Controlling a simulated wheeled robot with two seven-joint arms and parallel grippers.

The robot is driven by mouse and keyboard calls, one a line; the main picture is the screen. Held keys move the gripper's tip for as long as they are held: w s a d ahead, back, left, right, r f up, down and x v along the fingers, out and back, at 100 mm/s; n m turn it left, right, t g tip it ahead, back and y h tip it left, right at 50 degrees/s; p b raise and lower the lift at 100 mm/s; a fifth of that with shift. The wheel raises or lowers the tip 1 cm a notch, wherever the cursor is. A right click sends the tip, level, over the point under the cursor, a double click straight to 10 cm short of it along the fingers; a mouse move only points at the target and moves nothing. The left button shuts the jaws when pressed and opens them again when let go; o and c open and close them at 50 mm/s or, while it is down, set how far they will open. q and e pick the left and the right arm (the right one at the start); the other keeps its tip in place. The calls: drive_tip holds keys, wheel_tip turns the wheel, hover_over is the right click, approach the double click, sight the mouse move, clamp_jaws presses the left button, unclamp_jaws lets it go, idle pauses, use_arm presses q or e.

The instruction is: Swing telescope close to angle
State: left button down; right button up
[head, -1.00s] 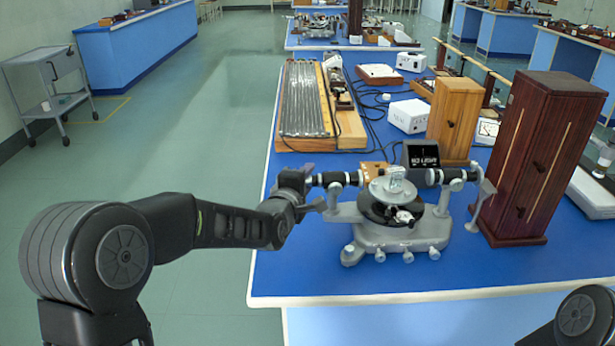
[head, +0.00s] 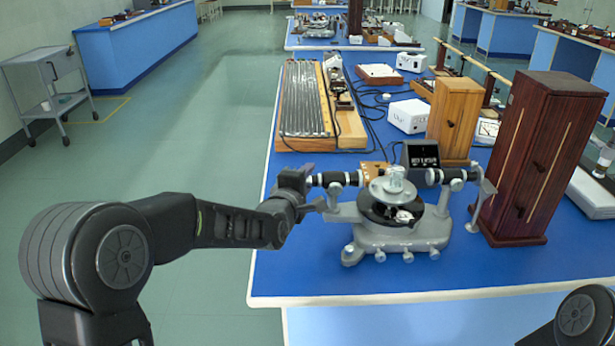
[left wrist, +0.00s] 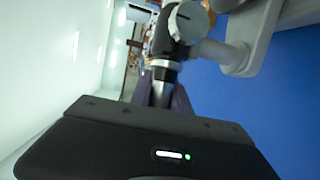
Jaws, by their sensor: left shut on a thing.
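The spectrometer (head: 400,237) stands on the blue bench top, with a grey base, a round table and a dark disc at its middle. Its telescope (head: 338,178), a black and grey tube, points left from the round table. My left gripper (head: 303,186) is shut on the telescope's left end. In the left wrist view the dark tube (left wrist: 163,88) runs from the gripper body up to a grey round holder. A second tube (head: 445,176) lies on the spectrometer's right side. My right gripper is out of view.
A dark red wooden cabinet (head: 540,160) stands close to the spectrometer's right. Behind are a small black display (head: 420,153), a lighter wooden box (head: 456,118), a white box (head: 408,116) and a long wooden-framed apparatus (head: 304,100). The bench front strip is clear.

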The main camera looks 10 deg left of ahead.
sight(313, 186)
use_arm(q)
drive_tip(key=shift+s+d, duration=0.1)
drive_tip(key=s+n+y, duration=0.1)
drive_tip(key=s, duration=0.1)
drive_tip(key=s+d+n+y, duration=0.1)
drive_tip(key=s+y, duration=0.1)
drive_tip(key=s+d+n+y, duration=0.1)
drive_tip(key=s, duration=0.1)
drive_tip(key=shift+d+r+n+y, duration=0.2)
drive_tip(key=shift+d+n+y, duration=0.1)
drive_tip(key=shift+y, duration=0.1)
drive_tip(key=shift+s+d+f+n+g+y, duration=0.15)
drive_tip(key=shift+s+n+g+y, duration=0.2)
drive_tip(key=shift+s+y, duration=0.25)
drive_tip(key=c, duration=1.2)
unclamp_jaws()
drive_tip(key=shift+c, duration=0.2)
